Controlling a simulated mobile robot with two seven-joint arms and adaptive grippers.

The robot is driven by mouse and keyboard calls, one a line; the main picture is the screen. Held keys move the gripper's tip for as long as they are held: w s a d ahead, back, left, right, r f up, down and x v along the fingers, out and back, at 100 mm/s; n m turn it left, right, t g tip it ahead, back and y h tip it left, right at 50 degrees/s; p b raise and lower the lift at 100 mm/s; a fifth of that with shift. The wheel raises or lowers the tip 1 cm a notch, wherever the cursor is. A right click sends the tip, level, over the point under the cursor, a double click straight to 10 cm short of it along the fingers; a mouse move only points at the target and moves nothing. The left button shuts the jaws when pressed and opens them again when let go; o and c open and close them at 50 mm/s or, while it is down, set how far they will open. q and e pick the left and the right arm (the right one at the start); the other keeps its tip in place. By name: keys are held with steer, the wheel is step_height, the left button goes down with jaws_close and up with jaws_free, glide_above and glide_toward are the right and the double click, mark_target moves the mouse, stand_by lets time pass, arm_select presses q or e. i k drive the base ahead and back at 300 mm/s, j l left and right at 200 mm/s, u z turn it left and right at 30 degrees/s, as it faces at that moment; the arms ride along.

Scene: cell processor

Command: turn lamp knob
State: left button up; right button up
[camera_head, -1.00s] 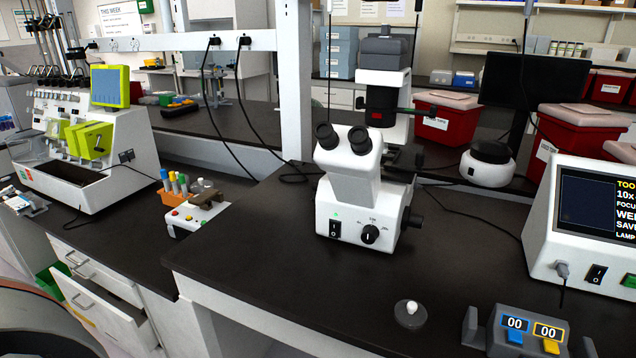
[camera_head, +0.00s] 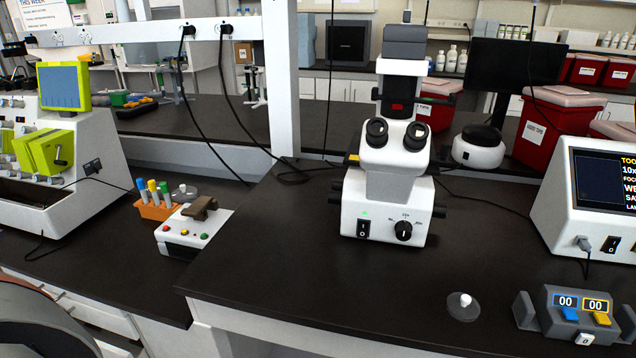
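A white microscope (camera_head: 385,195) stands upright on the black bench, right of the picture's middle. On its front base are a black lamp knob (camera_head: 403,230) with a white pointer mark, printed labels around it, a black rocker switch (camera_head: 363,228) and a small green light. The knob's pointer looks roughly upright. Neither of my grippers shows in the head view, so nothing is seen touching the knob.
A grey counter (camera_head: 578,316) with a blue and a yellow key and a small round grey base with a white knob (camera_head: 463,305) lie near the front edge. A screen unit (camera_head: 590,195) stands at right. A tube rack (camera_head: 157,207) stands left. The bench before the microscope is clear.

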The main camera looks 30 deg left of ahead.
mark_target(337, 185)
steer(key=k+j, duration=0.1)
steer(key=j, duration=0.45)
steer(key=k+j, duration=0.1)
steer(key=j, duration=0.45)
steer(key=k+j, duration=0.1)
steer(key=j, duration=0.45)
steer(key=z, duration=0.05)
